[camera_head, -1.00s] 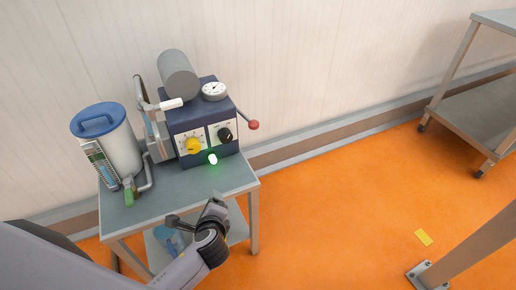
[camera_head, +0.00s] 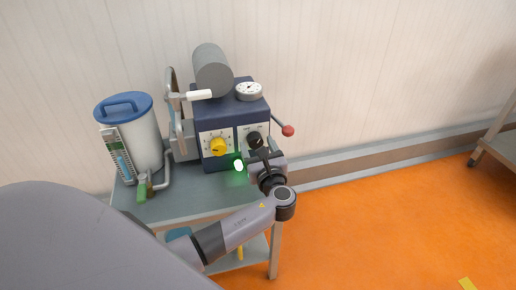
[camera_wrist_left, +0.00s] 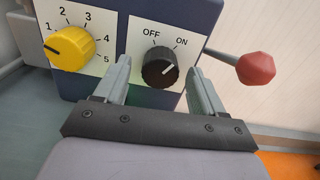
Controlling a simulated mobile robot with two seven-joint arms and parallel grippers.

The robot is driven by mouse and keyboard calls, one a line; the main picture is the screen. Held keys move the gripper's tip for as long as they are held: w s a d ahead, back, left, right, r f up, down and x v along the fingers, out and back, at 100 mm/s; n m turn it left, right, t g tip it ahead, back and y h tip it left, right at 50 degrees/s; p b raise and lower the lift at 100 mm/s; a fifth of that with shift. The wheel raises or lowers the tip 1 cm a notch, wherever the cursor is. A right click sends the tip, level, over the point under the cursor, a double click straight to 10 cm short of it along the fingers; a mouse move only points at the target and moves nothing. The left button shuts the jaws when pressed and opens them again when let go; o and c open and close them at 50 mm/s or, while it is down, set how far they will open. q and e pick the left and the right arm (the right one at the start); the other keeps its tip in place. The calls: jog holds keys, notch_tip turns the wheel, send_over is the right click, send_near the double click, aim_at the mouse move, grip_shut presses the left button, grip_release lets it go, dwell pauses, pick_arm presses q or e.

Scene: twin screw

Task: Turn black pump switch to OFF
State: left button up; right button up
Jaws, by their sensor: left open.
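The black pump switch (camera_head: 255,141) is a round knob on the right white plate of the dark blue pump box (camera_head: 213,100). My left gripper (camera_head: 262,156) is in front of the knob. In the left wrist view its open fingers (camera_wrist_left: 159,72) stand on either side of the knob, with visible gaps. The right gripper is not in view.
A yellow dial (camera_head: 219,147) is left of the switch, and a red-tipped lever (camera_head: 288,130) sticks out on the right. A green light (camera_head: 239,166) glows below. A blue-lidded canister (camera_head: 131,140) stands on the grey table (camera_head: 190,206).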

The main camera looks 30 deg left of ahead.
pick_arm(q)
jog(key=shift+w+a, duration=0.2)
jog(key=shift+a, duration=0.1)
jog(key=c, duration=1.1)
jog(key=shift+o, duration=0.2)
